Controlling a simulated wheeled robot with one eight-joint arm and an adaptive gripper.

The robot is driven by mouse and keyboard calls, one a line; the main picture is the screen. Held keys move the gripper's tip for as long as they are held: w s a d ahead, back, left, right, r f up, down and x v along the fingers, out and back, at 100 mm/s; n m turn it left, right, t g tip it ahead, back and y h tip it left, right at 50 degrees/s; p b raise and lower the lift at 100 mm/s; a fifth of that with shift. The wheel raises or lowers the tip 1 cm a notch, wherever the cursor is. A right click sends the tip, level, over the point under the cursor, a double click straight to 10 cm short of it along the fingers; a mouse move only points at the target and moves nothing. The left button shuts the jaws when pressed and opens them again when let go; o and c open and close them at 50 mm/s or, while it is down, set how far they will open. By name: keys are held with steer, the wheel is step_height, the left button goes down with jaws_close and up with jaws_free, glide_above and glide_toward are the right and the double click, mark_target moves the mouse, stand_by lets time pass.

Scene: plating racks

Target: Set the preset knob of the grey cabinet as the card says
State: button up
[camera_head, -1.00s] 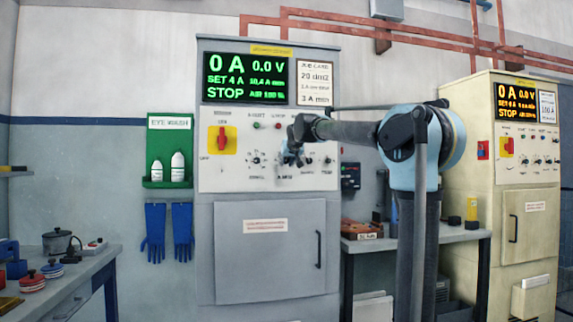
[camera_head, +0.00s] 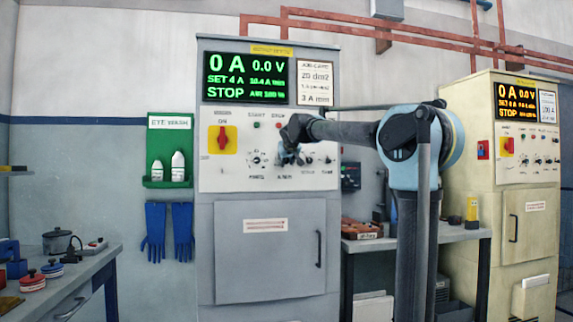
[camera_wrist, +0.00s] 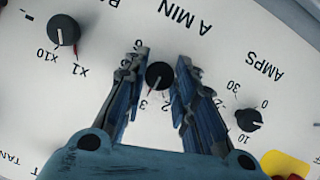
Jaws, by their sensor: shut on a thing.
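The grey cabinet (camera_head: 270,205) stands in the middle of the head view. Its green display (camera_head: 245,78) reads 0 A, 0.0 V, SET 4 A and STOP. The job card (camera_head: 314,82) beside it reads 20 dm2 and 3 A min; its middle line is blurred. In the wrist view, the black A MIN knob (camera_wrist: 159,76) sits between the fingers of my gripper (camera_wrist: 159,78), which is shut on it. Its red pointer points down-left, near the 3 in this view. In the head view my gripper (camera_head: 291,155) is at the panel and hides this knob.
The AMPS knob (camera_wrist: 249,119) and the x1/x10 knob (camera_wrist: 63,30) flank my fingers. A red switch (camera_head: 222,139) is on the panel's left. A similar cream cabinet (camera_head: 515,200) stands at right. A bench (camera_head: 75,275) is at left; an eye-wash shelf (camera_head: 170,150) hangs between.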

steer(key=o, duration=1.1)
steer(key=shift+d, duration=0.15)
steer(key=shift+c, duration=0.2)
steer(key=v, duration=1.1)
steer(key=shift+s, duration=0.4)
